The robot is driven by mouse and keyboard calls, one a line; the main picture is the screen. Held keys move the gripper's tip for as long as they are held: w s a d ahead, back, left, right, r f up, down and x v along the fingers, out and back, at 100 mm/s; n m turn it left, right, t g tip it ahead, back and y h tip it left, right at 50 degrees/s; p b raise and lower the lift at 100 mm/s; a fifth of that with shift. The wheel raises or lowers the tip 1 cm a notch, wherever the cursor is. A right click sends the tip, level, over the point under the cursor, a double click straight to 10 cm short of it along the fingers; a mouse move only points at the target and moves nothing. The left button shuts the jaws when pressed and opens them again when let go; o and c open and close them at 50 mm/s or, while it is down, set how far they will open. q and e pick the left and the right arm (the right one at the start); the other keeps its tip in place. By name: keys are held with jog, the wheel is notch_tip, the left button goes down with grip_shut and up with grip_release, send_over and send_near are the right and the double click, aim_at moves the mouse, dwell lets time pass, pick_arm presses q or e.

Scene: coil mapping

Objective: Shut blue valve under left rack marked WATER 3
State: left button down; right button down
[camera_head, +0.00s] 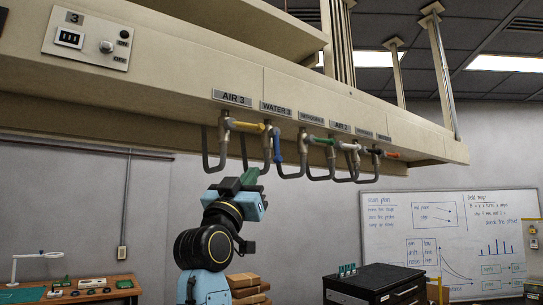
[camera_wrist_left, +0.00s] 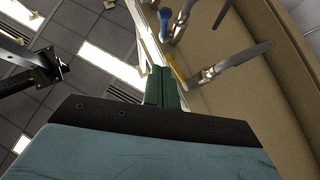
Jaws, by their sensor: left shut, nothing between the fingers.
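The blue valve handle (camera_head: 277,145) hangs down from its pipe under the rack, below the WATER 3 label (camera_head: 275,108). It also shows near the top of the left wrist view (camera_wrist_left: 181,22). My left gripper (camera_head: 250,176) is below and a little left of the blue handle, apart from it. Its green fingers (camera_wrist_left: 162,88) are shut with nothing between them and point up towards the rack's underside. My right gripper is not in view.
A yellow handle (camera_head: 248,127) under the AIR 3 label (camera_head: 232,97) sits just left of the blue one. A green handle (camera_head: 322,140) and other valves with bent pipes run to the right. The rack's beige front (camera_head: 180,85) overhangs above my gripper.

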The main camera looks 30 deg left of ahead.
aim_at(276, 150)
pick_arm(q)
jog(key=p+x, duration=0.2)
jog(key=x, duration=0.2)
jog(key=w+f+p+x, duration=0.1)
jog(key=x, duration=0.3)
jog(key=w+f+p+x, duration=0.1)
jog(key=p+x, duration=0.1)
jog(key=x, duration=0.2)
jog(key=shift+w+a+r+p, duration=0.1)
jog(key=shift+w+a+p, duration=0.1)
jog(key=shift+a+p, duration=0.1)
jog(key=shift+a+y, duration=0.1)
jog(key=shift+y, duration=0.2)
